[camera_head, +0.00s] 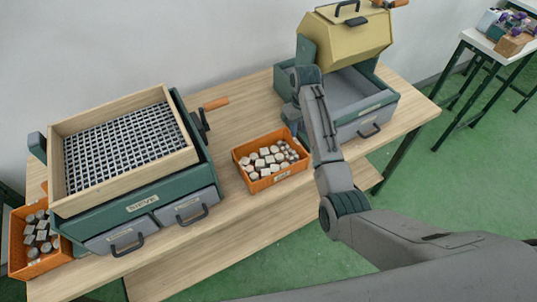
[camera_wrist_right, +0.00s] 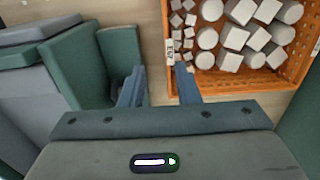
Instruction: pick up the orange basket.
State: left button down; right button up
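An orange basket (camera_head: 272,160) full of pale grey stone-like pieces stands upright near the table's front edge, between the two machines. In the head view my right arm hides most of this gripper. A second orange basket (camera_head: 17,255) with grey pieces sits at the far left. My left gripper is not in view.
A green sieve machine (camera_head: 140,215) with drawers and a crank stands left on the wooden table (camera_head: 235,118). A green machine with a yellow hopper (camera_head: 345,38) stands at the back right. A side table (camera_head: 487,45) holds small items. Bare tabletop lies behind the middle basket.

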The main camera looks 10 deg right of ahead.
aim_at(296, 154)
jog(key=f, duration=0.1)
jog(key=s+f, duration=0.1)
jog(key=shift+f+p, duration=0.3)
jog(key=shift+f, duration=0.05)
jog(key=f, duration=0.1)
jog(key=f+p, duration=0.1)
jog(key=f, duration=0.1)
jog(key=f+p, duration=0.1)
jog(key=f, duration=0.1)
jog(key=shift+s+a, duration=0.25)
jog(key=shift+s, duration=0.05)
jog(key=shift+f, duration=0.4)
jog(key=shift+c, duration=0.4)
jog(key=shift+r, duration=0.1)
grip_shut()
